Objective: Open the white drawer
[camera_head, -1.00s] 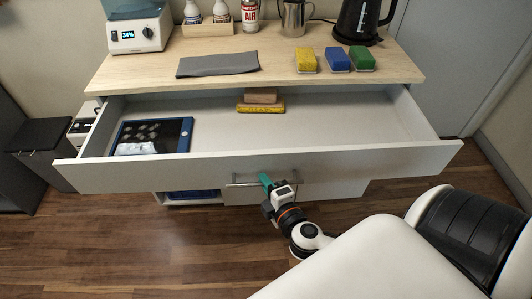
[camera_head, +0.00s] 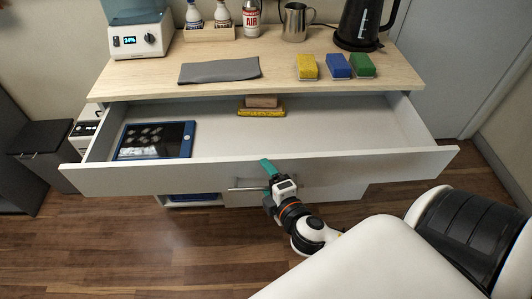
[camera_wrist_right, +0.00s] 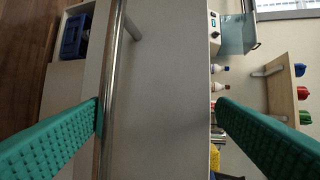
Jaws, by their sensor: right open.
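The white drawer (camera_head: 150,178) stands well pulled out under the wooden counter top. Its metal bar handle (camera_head: 243,189) runs along the lower part of its front, and it also shows in the right wrist view (camera_wrist_right: 110,60). My right gripper (camera_head: 268,168) with teal fingers is in front of the drawer front at the handle. In the right wrist view its fingers (camera_wrist_right: 160,102) are wide apart. The bar lies close to the left finger's tip; whether they touch I cannot tell. My left gripper is not in view.
Inside the drawer lie a tablet (camera_head: 156,141) and a stacked pair of small blocks (camera_head: 262,106). The counter (camera_head: 290,82) holds a grey cloth (camera_head: 219,70), coloured sponges (camera_head: 338,66) and a black kettle (camera_head: 358,24). A dark bin (camera_head: 40,150) stands left. The wooden floor in front is clear.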

